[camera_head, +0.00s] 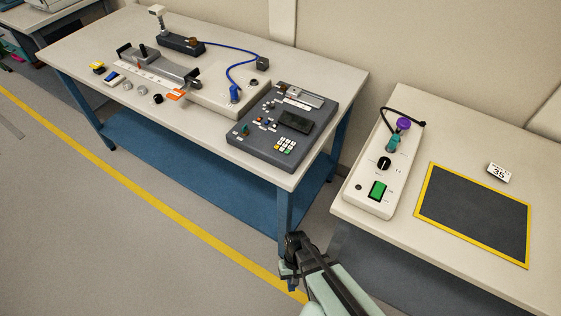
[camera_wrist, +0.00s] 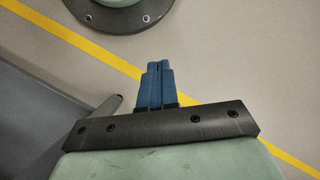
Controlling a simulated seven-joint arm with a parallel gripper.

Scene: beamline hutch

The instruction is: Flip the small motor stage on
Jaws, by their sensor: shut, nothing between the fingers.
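A long white control box (camera_head: 374,168) lies on the right-hand table. It has a green rocker switch (camera_head: 377,190) at its near end, a black knob (camera_head: 384,163), and teal and purple plugs at its far end. A linear stage with a rail (camera_head: 157,68) sits on the left-hand bench. I cannot tell from any readable label which unit is the small motor stage, nor which way the rocker is set. My gripper (camera_wrist: 157,68) has its blue fingers closed together with nothing between them. In the head view my gripper is low, between the two tables, below their tops and apart from both.
A grey keypad panel (camera_head: 262,145) stands at the bench's right end, with a blue cable (camera_head: 236,68) behind it. A yellow-edged dark mat (camera_head: 475,214) and a "35" tag (camera_head: 498,173) lie on the right-hand table. Below my gripper is open floor with a yellow line (camera_wrist: 75,36).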

